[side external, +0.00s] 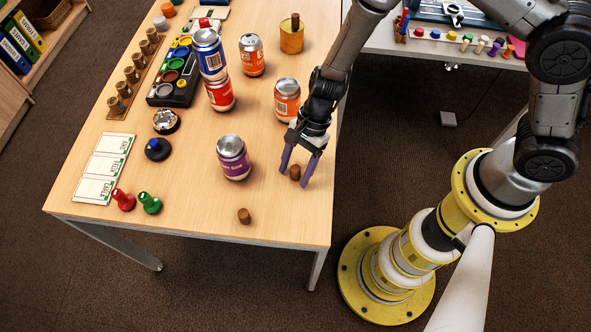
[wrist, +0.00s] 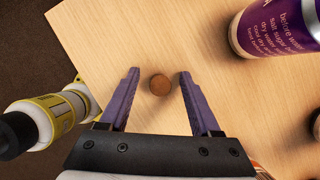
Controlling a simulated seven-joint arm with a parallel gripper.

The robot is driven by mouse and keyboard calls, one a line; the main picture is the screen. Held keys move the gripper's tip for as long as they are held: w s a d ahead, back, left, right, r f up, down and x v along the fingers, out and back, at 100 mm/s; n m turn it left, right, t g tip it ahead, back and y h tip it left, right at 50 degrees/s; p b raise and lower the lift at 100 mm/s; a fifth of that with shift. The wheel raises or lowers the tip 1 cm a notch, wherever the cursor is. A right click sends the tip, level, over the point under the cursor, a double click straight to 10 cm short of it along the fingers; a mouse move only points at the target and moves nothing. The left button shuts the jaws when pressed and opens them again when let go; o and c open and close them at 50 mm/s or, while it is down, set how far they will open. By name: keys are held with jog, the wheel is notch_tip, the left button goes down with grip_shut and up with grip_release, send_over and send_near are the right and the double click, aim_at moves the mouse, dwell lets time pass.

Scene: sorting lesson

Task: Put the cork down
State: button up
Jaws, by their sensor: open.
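A brown cork (side external: 295,172) stands on the wooden table between the spread purple fingers of my gripper (side external: 293,178). In the wrist view the cork (wrist: 160,84) shows as a round brown top, with a gap on either side between it and the fingers (wrist: 155,86). My gripper is open, pointing down, with its tips low around the cork. A second cork (side external: 244,216) stands apart, closer to the table's front edge.
A purple can (side external: 233,158) stands left of my gripper, and an orange can (side external: 287,99) stands behind it.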

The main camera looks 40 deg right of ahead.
grip_shut()
dwell(0.5)
